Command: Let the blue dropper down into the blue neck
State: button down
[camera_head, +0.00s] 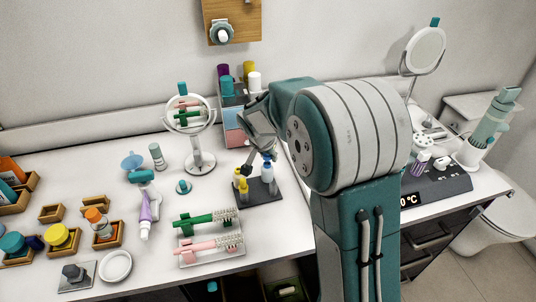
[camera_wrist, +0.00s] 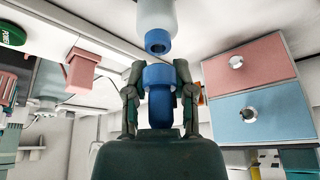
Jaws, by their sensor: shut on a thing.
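My gripper (camera_wrist: 158,88) is shut on the blue dropper (camera_wrist: 160,104), with its two fingers on either side of the blue collar. The wrist view is upside down. A pale bottle with a blue neck (camera_wrist: 158,42) shows there, its round opening facing the dropper. A small gap shows between the dropper and the neck, roughly in line. In the head view the pale bottle (camera_head: 267,173) stands on a dark tray (camera_head: 262,194), with my gripper (camera_head: 266,156) just above it. The dropper's lower tip is not clearly visible.
Yellow-topped bottles (camera_head: 242,185) stand on the same tray, close to the left. A small drawer box (camera_head: 235,138) is behind, and a round mirror (camera_head: 199,160) stands to the left. A rack with green and pink brushes (camera_head: 212,257) lies in front.

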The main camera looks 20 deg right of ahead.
jog(key=shift+f, duration=1)
jog(key=shift+c, duration=1.9)
grip_release()
jog(key=shift+r, duration=0.1)
jog(key=v, duration=1.1)
jog(key=shift+r, duration=0.35)
jog(key=shift+s+a, duration=0.15)
jog(key=shift+s, duration=0.05)
